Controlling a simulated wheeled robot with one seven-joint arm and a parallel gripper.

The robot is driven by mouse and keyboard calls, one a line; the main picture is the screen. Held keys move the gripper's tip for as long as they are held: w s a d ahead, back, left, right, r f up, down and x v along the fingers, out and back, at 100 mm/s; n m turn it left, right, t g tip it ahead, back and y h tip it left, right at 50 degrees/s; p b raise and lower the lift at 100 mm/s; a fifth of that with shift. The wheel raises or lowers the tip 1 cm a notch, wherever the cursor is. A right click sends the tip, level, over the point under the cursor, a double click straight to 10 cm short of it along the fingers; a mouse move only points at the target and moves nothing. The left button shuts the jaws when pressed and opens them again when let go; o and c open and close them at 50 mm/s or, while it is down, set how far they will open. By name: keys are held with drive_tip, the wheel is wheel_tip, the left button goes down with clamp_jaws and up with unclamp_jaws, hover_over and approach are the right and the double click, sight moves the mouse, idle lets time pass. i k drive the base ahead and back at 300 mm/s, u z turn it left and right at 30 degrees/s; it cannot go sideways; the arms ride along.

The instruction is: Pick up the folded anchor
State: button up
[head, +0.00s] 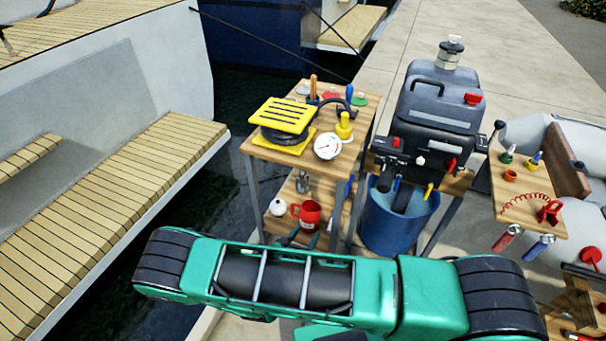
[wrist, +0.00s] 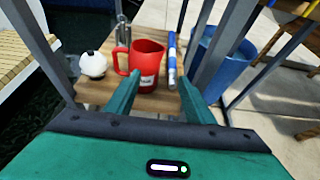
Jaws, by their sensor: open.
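A grey metal piece that looks like the folded anchor (head: 303,182) stands on the lower shelf of the wooden stand. It also shows in the wrist view (wrist: 122,33), upright behind the red mug, which hides its lower part. My gripper (wrist: 158,98) is open and empty, its two green fingers spread at the front of the shelf, pointing at the mug. In the head view my gripper (head: 302,240) is partly hidden by my arm. The anchor lies beyond the fingertips, a little left of the middle in the wrist view.
The red mug (wrist: 146,62) stands between my fingers and the anchor. A white ball-shaped thing (wrist: 93,65) is at left, a blue-and-white tube (wrist: 172,60) at right. Stand legs frame the shelf. A blue bucket (head: 398,225) stands right of it; water lies left.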

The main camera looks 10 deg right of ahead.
sight(302, 188)
drive_tip(key=u, duration=0.05)
drive_tip(key=i, duration=0.85)
